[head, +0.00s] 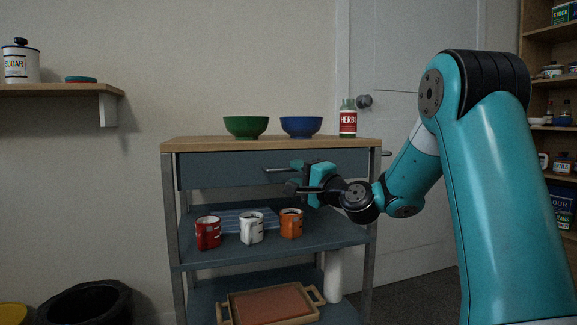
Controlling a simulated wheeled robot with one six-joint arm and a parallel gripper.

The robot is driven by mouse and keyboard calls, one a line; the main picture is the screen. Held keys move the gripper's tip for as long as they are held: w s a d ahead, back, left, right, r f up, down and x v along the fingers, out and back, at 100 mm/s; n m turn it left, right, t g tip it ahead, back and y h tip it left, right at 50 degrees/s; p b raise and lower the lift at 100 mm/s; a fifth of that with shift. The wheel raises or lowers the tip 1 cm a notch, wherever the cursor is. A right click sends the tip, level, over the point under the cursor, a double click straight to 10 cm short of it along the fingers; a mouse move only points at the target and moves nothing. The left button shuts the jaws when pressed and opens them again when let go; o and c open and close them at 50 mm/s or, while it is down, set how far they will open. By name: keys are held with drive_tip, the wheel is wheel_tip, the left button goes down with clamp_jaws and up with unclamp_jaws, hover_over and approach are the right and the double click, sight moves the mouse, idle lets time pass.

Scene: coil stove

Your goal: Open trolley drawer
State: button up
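The trolley (372,220) stands in front of me with a wooden top and grey-blue shelves. Its drawer (220,171) is under the top and looks closed, its front in line with the frame. The drawer handle (276,170) is a metal bar at the middle of the front. My gripper (296,178) is at the right part of the handle and overlaps it in the head view. I cannot tell whether it touches the handle, or whether its fingers are open or shut. The arm hides the drawer's right part.
A green bowl (246,126), blue bowl (301,126) and herb jar (348,119) stand on top. Below the drawer are a red mug (208,233), white mug (251,228) and orange mug (291,223). A tray (270,304) lies on the bottom shelf. A black bin (90,305) stands left.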

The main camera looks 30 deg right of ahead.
sight(291, 170)
drive_tip(key=shift+x, duration=1.75)
clamp_jaws()
drive_tip(key=shift+a, duration=0.1)
